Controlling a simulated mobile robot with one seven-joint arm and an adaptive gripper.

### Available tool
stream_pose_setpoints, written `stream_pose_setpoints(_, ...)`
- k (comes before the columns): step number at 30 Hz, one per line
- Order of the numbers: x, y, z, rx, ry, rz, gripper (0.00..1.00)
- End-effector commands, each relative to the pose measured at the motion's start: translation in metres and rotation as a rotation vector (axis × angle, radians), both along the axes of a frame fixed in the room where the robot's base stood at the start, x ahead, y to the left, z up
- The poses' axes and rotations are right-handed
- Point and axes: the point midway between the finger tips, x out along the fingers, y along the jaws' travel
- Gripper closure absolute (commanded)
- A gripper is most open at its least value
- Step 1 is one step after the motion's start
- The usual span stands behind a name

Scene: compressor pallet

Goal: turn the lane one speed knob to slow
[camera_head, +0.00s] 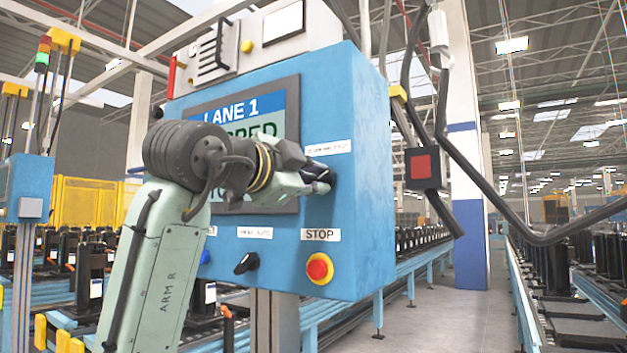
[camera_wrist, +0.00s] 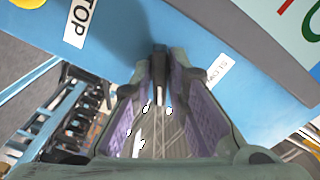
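The blue control panel (camera_head: 350,225) for lane one fills the middle of the head view. My gripper (camera_head: 322,179) is up against its face at the upper right, just under a small white label (camera_head: 327,147). In the wrist view, a narrow black speed knob (camera_wrist: 159,68) stands between my fingertips (camera_wrist: 160,80). The fingers are drawn in close on both sides of it and appear shut on it. A white label ending in SLOW (camera_wrist: 217,70) lies right of the knob there. My fingers hide most of the knob in the head view, so its pointer direction cannot be read.
A red stop button (camera_head: 319,268) on a yellow ring sits below my gripper, with a STOP label (camera_head: 320,235) above it. A black selector (camera_head: 246,263) is left of it. My forearm covers part of the LANE 1 screen (camera_head: 240,107). A dark pipe (camera_head: 440,130) hangs right of the panel.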

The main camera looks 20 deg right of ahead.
Motion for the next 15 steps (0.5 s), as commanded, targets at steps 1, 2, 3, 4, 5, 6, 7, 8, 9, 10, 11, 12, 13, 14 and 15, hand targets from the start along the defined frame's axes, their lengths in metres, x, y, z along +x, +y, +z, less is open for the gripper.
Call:
stream_pose_setpoints(1, -0.0001, 0.0, 0.0001, 0.0, 0.0, 0.0, 0.91)
stream_pose_setpoints(2, -0.0002, 0.0, 0.0002, 0.0, 0.0, 0.0, 0.93)
stream_pose_setpoints(3, -0.0002, 0.0, 0.0002, 0.0, 0.0, 0.0, 0.95)
stream_pose_setpoints(4, -0.0002, 0.0001, 0.0002, 0.0, 0.0, 0.0, 0.97)
stream_pose_setpoints(5, -0.0002, 0.0001, 0.0002, 0.0, 0.0, 0.0, 0.99)
stream_pose_setpoints(6, -0.0002, 0.0001, 0.0002, 0.0, 0.0, 0.0, 1.0)
stream_pose_setpoints(7, -0.0002, 0.0001, 0.0002, 0.0, 0.0, 0.0, 1.0)
stream_pose_setpoints(8, -0.0002, 0.0001, 0.0002, 0.0, 0.0, 0.0, 1.0)
stream_pose_setpoints(9, -0.0002, 0.0001, 0.0002, 0.0, 0.0, 0.0, 1.0)
stream_pose_setpoints(10, -0.0002, 0.0001, 0.0002, 0.0, 0.0, 0.0, 1.0)
stream_pose_setpoints(11, -0.0002, 0.0001, 0.0003, 0.0, 0.0, 0.0, 1.0)
stream_pose_setpoints(12, -0.0002, 0.0001, 0.0003, 0.0, 0.0, 0.0, 1.0)
stream_pose_setpoints(13, -0.0002, 0.0001, 0.0003, 0.0, 0.0, 0.0, 1.0)
stream_pose_setpoints(14, -0.0002, 0.0001, 0.0003, 0.0, 0.0, 0.0, 1.0)
stream_pose_setpoints(15, -0.0002, 0.0001, 0.0003, -0.001, 0.001, 0.0, 1.0)
